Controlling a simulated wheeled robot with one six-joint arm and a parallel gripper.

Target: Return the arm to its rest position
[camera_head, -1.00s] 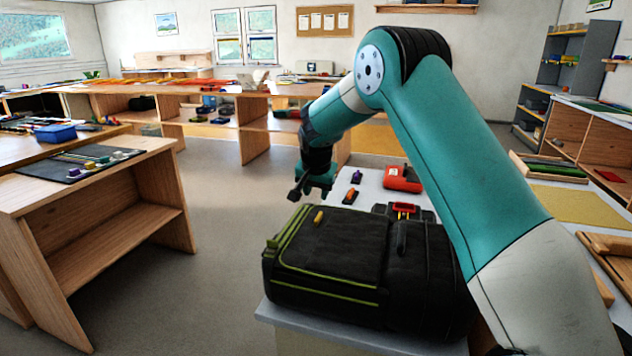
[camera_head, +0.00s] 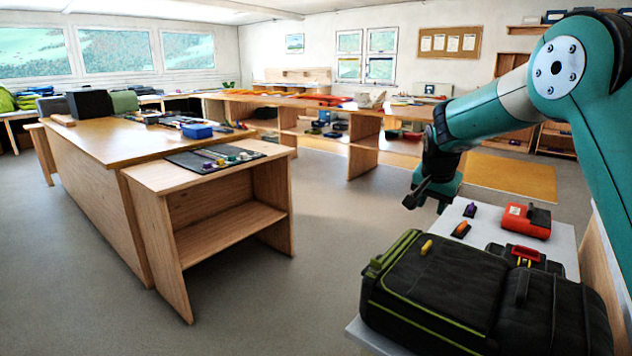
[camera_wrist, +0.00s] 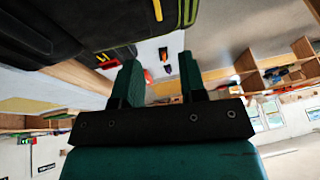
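My arm (camera_head: 600,130) comes in from the right, bends at a high elbow and reaches toward the left. My gripper (camera_head: 412,200) hangs in the air behind the far left corner of the black bag with green trim (camera_head: 440,270). In the wrist view, the two teal fingers of my gripper (camera_wrist: 161,82) stand apart with nothing held between them. Part of the black bag (camera_wrist: 60,25) shows at the top left there.
The bag lies on a pale table (camera_head: 560,242) with a red tool (camera_head: 527,220) and small orange and purple items behind it. A wooden bench (camera_head: 230,172) with a dark mat stands at left. Grey floor (camera_head: 310,270) between them is clear.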

